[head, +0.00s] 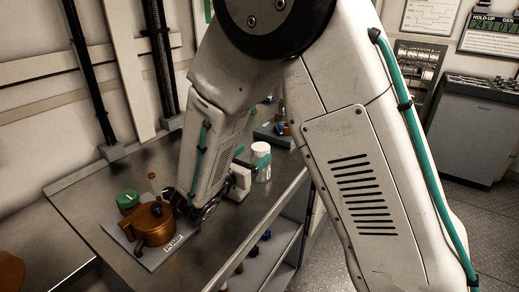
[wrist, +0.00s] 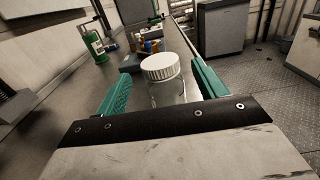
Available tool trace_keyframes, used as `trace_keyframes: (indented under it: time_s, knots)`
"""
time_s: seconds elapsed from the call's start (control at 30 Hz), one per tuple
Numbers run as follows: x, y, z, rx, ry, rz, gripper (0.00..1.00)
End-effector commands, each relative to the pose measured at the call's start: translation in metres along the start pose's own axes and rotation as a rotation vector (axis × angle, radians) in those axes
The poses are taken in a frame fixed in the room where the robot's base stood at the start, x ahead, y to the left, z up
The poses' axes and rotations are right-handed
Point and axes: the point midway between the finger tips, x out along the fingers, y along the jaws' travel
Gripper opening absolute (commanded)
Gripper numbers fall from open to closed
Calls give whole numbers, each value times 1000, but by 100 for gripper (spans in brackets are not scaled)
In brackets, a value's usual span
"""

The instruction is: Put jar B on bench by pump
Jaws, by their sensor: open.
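A clear jar with a white ribbed lid (wrist: 161,68) stands upright on the metal bench (wrist: 66,95); no letter on it is readable. In the head view the jar (head: 261,160) stands just beyond my gripper (head: 250,172). In the wrist view my gripper (wrist: 161,77) is open, with one green finger on each side of the jar. Whether the fingers touch it I cannot tell; the jar's lower part is hidden by the gripper body.
A green-topped item (head: 127,199) stands beside the pump. Beyond the jar are a dark blue tray (wrist: 131,63), small orange items and a green-and-white bottle (wrist: 92,40). Bare bench lies left of the plate. A grey cabinet (head: 472,128) stands across the floor.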

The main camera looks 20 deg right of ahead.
Motion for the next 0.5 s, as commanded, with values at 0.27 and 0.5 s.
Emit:
trace_keyframes:
  time_s: [0.27, 0.5]
  knots:
    - [-46, 0, 0, 0, -1, 2, 70]
    - [-54, -1, 0, 1, 0, -2, 70]
